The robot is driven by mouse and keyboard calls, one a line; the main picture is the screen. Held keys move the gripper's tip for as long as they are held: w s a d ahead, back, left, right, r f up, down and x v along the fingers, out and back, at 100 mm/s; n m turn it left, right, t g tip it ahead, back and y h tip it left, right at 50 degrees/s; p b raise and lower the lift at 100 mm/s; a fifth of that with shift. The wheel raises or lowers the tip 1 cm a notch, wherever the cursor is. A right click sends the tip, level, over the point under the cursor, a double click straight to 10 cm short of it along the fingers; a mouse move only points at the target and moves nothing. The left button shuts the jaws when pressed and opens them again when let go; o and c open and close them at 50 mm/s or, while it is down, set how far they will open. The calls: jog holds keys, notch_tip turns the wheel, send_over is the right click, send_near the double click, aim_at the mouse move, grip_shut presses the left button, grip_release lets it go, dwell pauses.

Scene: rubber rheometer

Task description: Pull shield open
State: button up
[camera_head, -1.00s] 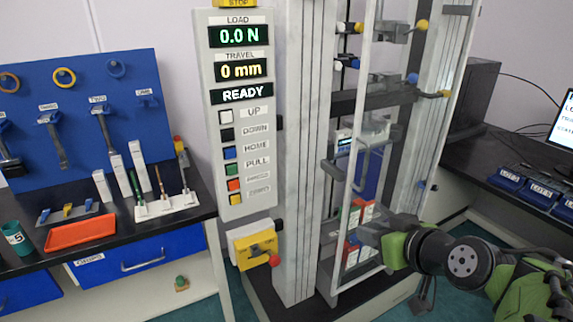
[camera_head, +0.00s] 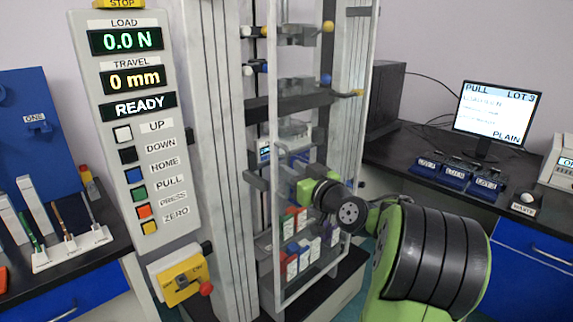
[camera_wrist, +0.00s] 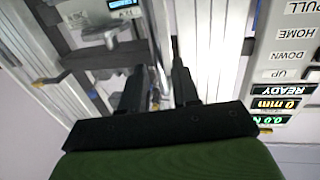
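The shield (camera_head: 277,215) is a clear panel in a pale upright frame on the front of the test machine. It looks closed across the machine's columns. My gripper (camera_wrist: 157,70) is at the shield front, about mid-height. In the wrist view its two dark fingers are spread apart, with a thin pale bar (camera_wrist: 157,50) of the shield or its handle running between them. I cannot tell whether either finger touches it. In the head view the fingers are mostly hidden behind or beside my green wrist.
The control panel (camera_head: 138,150) shows READY, 0.0 N and 0 mm. A yellow switch box (camera_head: 180,282) with a red knob sits below it. Several small boxes (camera_head: 292,258) stand low behind the shield. A bench with a monitor (camera_head: 497,115) is at the right, a tool bench at the left.

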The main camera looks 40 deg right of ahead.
aim_at(287, 194)
jog(key=w, duration=0.3)
jog(key=shift+w+d, duration=0.1)
jog(key=shift+d, duration=0.2)
jog(key=shift+c, duration=0.4)
grip_shut()
